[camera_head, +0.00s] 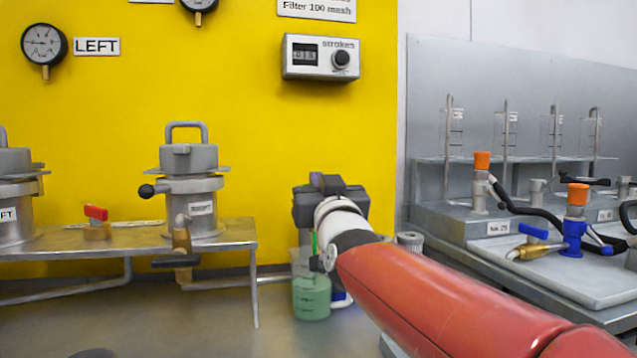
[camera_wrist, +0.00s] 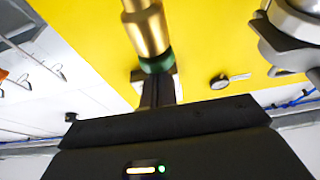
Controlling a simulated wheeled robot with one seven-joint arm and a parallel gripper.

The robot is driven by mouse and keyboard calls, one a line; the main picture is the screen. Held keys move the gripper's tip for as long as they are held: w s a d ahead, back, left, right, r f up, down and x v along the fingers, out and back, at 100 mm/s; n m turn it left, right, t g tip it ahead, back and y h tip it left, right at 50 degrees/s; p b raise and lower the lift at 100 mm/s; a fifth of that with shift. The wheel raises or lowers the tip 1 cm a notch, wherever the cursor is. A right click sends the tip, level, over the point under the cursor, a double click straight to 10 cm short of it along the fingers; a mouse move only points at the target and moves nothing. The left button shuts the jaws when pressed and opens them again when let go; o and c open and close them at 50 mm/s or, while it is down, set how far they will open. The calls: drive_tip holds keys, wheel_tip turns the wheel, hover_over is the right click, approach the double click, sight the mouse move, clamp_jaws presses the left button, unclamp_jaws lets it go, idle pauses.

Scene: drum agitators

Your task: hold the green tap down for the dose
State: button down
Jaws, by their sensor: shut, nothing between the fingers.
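In the wrist view a brass fitting with a dark green collar (camera_wrist: 156,63), which looks like the green tap, comes down from the top. My gripper (camera_wrist: 158,80) is shut and empty, its fingertips at the green end. I cannot tell whether they touch or press it. In the head view a thin green strip (camera_head: 314,243) shows beside my wrist, above a clear vessel of green liquid (camera_head: 311,298). My arm hides most of the tap area there, and the fingertips are not visible. I cannot see any flow.
A steel bench (camera_head: 247,234) at left carries pumps and a red-handled valve (camera_head: 96,222). A strokes counter (camera_head: 320,58) hangs on the yellow wall.

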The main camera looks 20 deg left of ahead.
drive_tip(key=s+d, duration=0.5)
drive_tip(key=s, duration=0.3)
drive_tip(key=shift+r+b, duration=0.25)
drive_tip(key=shift+b, duration=0.05)
drive_tip(key=shift+s, duration=0.15)
